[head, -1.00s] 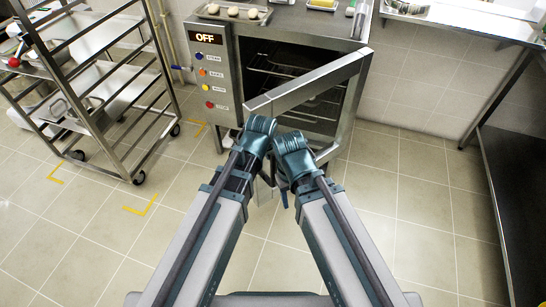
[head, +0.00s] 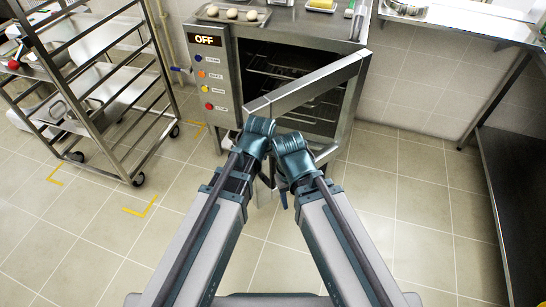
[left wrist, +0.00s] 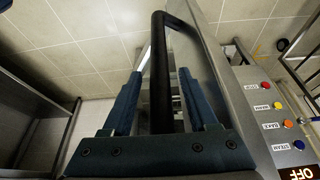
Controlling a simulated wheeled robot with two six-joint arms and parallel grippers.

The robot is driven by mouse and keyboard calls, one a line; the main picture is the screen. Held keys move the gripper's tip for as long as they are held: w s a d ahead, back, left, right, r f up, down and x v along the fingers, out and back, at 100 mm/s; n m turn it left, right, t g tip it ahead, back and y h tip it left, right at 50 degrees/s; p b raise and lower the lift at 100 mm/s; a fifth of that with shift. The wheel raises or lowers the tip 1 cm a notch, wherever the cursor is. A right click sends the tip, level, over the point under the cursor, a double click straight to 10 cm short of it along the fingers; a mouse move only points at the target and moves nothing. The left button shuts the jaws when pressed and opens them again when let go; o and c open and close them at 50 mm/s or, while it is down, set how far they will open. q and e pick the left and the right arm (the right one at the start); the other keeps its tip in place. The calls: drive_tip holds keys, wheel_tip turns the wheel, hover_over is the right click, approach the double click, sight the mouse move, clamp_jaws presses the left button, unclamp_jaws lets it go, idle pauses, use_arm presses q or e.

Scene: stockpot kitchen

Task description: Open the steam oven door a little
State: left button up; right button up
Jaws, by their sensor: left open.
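The steam oven (head: 215,75) stands ahead, with "OFF" on its display. Its steel-framed door (head: 310,84) is ajar, swung out towards me, and dark racks show inside. In the left wrist view, the black bar handle (left wrist: 160,75) on the door lies between the two blue fingers of my left gripper (left wrist: 159,105). The fingers are apart, with gaps beside the bar. In the head view my left wrist is in front of the door's free edge, and its fingers are mostly hidden. My right arm's wrist is just beside it; its finger opening cannot be made out.
A tray of buns (head: 232,15) sits on the oven top. A wheeled rack (head: 100,90) stands at left, with yellow floor marks near it. A steel table (head: 470,30) and a dark shelf (head: 510,180) are at right. The tiled floor between is clear.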

use_arm(q)
drive_tip(key=p+v, duration=1.1)
drive_tip(key=v, duration=0.2)
drive_tip(key=shift+r+p, duration=0.2)
drive_tip(key=shift+p, duration=0.2)
drive_tip(key=s+a+f+n+g+y, duration=0.1)
drive_tip(key=s+a+n+g, duration=0.1)
drive_tip(key=a, duration=0.5)
drive_tip(key=s+a+f+n+g+y, duration=0.1)
drive_tip(key=a+n, duration=0.1)
drive_tip(key=a, duration=0.6)
drive_tip(key=s+d+r+m+g+p, duration=0.1)
drive_tip(key=s+d+r+m+p, duration=0.2)
drive_tip(key=s+d+r+p, duration=0.3)
drive_tip(key=d+r, duration=0.1)
drive_tip(key=d, duration=0.3)
drive_tip(key=shift+d+m+g+y+p, duration=0.3)
drive_tip(key=shift+d+m+y, duration=0.1)
drive_tip(key=shift+s, duration=0.1)
idle(0.9)
